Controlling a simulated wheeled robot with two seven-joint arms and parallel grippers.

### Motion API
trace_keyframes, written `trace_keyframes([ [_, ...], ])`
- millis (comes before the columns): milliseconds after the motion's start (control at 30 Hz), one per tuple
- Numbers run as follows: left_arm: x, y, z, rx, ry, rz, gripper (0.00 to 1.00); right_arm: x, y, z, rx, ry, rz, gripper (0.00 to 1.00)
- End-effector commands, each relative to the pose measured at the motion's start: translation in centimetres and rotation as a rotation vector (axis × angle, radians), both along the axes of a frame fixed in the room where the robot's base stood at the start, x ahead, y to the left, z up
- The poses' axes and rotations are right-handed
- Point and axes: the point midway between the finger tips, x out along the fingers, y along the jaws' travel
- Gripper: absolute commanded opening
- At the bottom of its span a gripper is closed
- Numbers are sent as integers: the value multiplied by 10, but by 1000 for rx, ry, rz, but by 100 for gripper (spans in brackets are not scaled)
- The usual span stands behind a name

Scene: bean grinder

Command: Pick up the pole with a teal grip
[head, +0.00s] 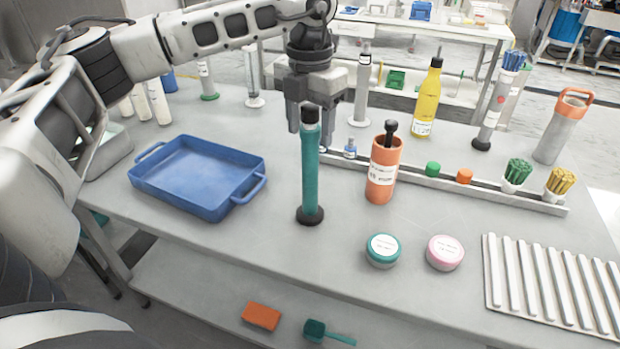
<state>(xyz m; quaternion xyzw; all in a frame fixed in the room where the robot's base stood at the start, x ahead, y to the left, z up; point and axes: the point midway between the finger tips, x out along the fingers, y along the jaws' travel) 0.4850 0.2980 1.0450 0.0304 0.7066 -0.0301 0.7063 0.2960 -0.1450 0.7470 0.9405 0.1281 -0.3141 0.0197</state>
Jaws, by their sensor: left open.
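The pole with a teal grip (309,175) stands upright on the grey table in the head view, with a black round base and a black top. My left gripper (309,122) points down over its upper end. Its fingers are open, one on each side of the black top. I cannot tell whether they touch the pole. My right gripper is not in view.
A blue tray (172,196) lies left of the pole. An orange cylinder (381,178) stands close on the right, before a rail (450,186). Teal (383,251) and pink (445,253) round tins and a ribbed rack (505,290) lie front right.

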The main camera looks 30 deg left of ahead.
Motion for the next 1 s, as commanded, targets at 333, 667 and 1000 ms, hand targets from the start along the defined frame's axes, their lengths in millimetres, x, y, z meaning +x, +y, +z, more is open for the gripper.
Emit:
trace_keyframes([
  [333,0,-1,-15,-1,0,-1,55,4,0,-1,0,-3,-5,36],
  [667,0,-1,-14,-1,-2,-2,0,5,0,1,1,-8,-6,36],
  [1000,1,-1,-8,-2,-5,-2,0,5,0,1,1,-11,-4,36],
])
